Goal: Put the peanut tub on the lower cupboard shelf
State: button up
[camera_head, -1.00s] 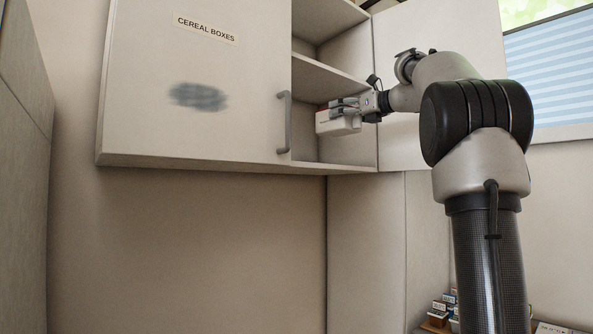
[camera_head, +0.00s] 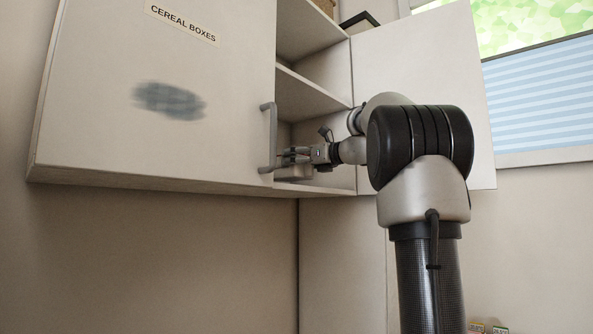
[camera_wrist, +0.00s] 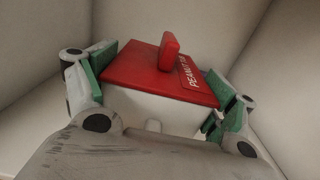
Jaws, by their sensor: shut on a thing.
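The peanut tub (camera_wrist: 160,108) is a white box with a red lid, a red knob and a label partly reading "PEANUT". My gripper (camera_wrist: 158,92) is shut on it, with green-padded fingers at its left and right sides in the wrist view. In the head view my gripper (camera_head: 290,157) is inside the cupboard's lower opening, and the pale tub (camera_head: 296,174) shows just below the fingers. The lower cupboard shelf (camera_head: 335,184) is close under the tub; I cannot tell whether they touch.
The left cupboard door (camera_head: 105,95), labelled "CEREAL BOXES", has a dark smudge and a grey handle (camera_head: 268,138) close to my gripper. The middle shelf (camera_head: 312,86) is above my gripper. The right door panel (camera_head: 425,75) is behind my arm. A window blind (camera_head: 540,110) is at right.

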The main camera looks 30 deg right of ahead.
jog(key=shift+f, duration=1.25)
jog(key=o, duration=1.1)
jog(key=shift+f, duration=0.15)
jog(key=shift+c, duration=0.2)
